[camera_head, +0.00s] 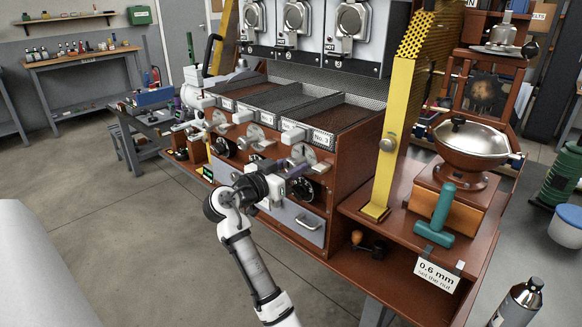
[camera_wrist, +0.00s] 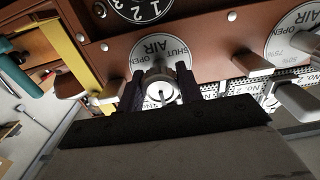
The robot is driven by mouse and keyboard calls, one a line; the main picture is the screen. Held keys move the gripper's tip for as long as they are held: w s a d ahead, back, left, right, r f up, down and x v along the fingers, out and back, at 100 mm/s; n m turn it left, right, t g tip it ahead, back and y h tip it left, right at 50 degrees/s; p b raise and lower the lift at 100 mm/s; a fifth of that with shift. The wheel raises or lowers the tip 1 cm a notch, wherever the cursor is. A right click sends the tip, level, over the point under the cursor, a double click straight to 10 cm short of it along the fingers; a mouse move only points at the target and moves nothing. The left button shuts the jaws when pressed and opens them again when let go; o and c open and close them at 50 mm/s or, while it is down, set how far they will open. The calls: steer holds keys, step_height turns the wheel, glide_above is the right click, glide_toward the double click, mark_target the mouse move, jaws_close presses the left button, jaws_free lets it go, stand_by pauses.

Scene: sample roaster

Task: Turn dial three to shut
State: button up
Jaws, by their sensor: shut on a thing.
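Dial three is the air dial beneath the No. 3 tray. Its round pale plate (camera_head: 305,153) shows in the head view, partly behind my gripper (camera_head: 297,170). In the wrist view the same plate (camera_wrist: 160,50) reads AIR, SHUT and OPEN. My gripper (camera_wrist: 160,88) is shut on the dial's knob (camera_wrist: 160,93), with one dark finger on each side of it. The fingers hide most of the knob, so I cannot tell which mark it points at.
Dial two's plate (camera_wrist: 297,35) is to the right in the wrist view. A black numbered dial (camera_head: 305,190) is below dial three. A yellow post (camera_head: 390,145) stands to the right. A drawer (camera_head: 300,222) with a handle is below. Open floor lies left.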

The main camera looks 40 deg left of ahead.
steer(key=n+p, duration=0.1)
steer(key=n, duration=0.1)
steer(key=n+p, duration=0.1)
steer(key=n, duration=0.2)
steer(key=shift+r+n, duration=0.2)
steer(key=shift+n, duration=0.1)
steer(key=n+p, duration=0.4)
steer(key=n, duration=0.2)
steer(key=shift+d+r+p, duration=0.1)
steer(key=shift+r+p, duration=0.05)
steer(key=shift+p, duration=0.25)
steer(key=n+p, duration=0.5)
steer(key=n, duration=0.1)
steer(key=shift+r+n+p, duration=0.1)
steer(key=shift+n+p, duration=0.3)
steer(key=n+p, duration=0.3)
steer(key=shift+s+n+p, duration=0.1)
steer(key=shift+n+p, duration=0.8)
steer(key=shift+n, duration=0.3)
steer(key=shift+f, duration=0.25)
steer(key=o, duration=1)
